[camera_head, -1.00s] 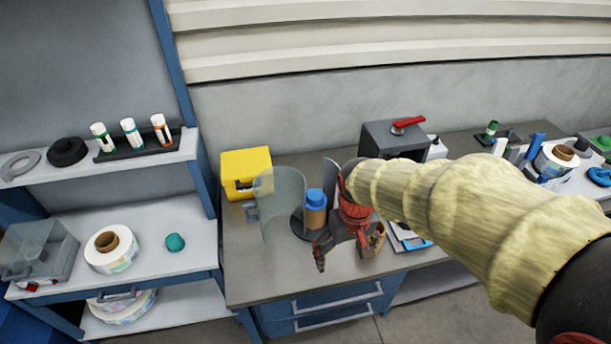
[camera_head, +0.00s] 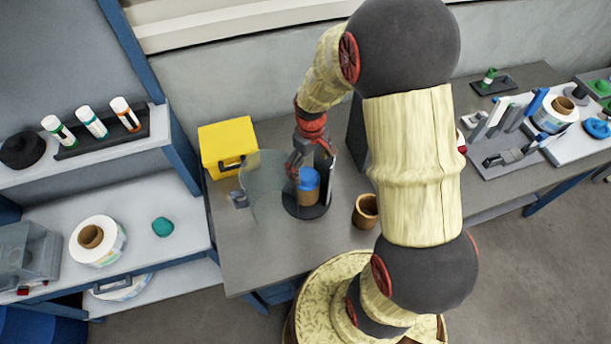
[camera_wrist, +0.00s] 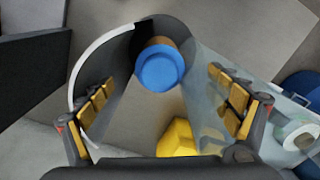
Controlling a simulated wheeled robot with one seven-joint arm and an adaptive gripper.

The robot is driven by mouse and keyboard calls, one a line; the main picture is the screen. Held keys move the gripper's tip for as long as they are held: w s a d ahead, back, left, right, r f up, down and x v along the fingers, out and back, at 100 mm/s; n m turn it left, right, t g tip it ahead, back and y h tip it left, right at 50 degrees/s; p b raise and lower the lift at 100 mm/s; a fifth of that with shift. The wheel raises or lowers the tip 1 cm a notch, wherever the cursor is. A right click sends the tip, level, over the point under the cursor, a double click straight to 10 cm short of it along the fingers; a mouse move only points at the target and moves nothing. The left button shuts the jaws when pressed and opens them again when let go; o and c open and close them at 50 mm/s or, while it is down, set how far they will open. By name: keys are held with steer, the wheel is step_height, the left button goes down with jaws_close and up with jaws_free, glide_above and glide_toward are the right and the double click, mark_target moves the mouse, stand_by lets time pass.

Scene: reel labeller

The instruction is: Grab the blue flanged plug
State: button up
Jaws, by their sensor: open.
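The blue flanged plug (camera_head: 308,180) sits on top of a brown cardboard core (camera_head: 308,197). The core stands upright on a dark round base (camera_head: 292,207) on the grey bench. In the wrist view the plug (camera_wrist: 160,68) shows as a round blue top, upper centre, beyond the fingertips. My gripper (camera_head: 302,165) is open above the plug, pointing down. In the wrist view the fingers of my gripper (camera_wrist: 168,95) are spread wide on either side, with nothing between them touching. A clear curved door (camera_head: 262,185) stands open at the left of the base.
A dark curved wall (camera_head: 326,175) stands close behind and right of the plug. The bench front is clear. Left shelves hold a reel (camera_head: 97,241) and a teal lump (camera_head: 162,227).

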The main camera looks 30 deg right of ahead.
mark_target(308, 174)
steer(key=shift+w+f, duration=0.25)
steer(key=shift+f, duration=0.85)
steer(key=shift+w+f, duration=0.15)
steer(key=shift+f, duration=1.2)
steer(key=shift+w+f, duration=0.15)
steer(key=shift+f, duration=1.2)
steer(key=shift+c, duration=0.2)
steer(key=c, duration=1.1)
steer(key=shift+c, duration=0.8)
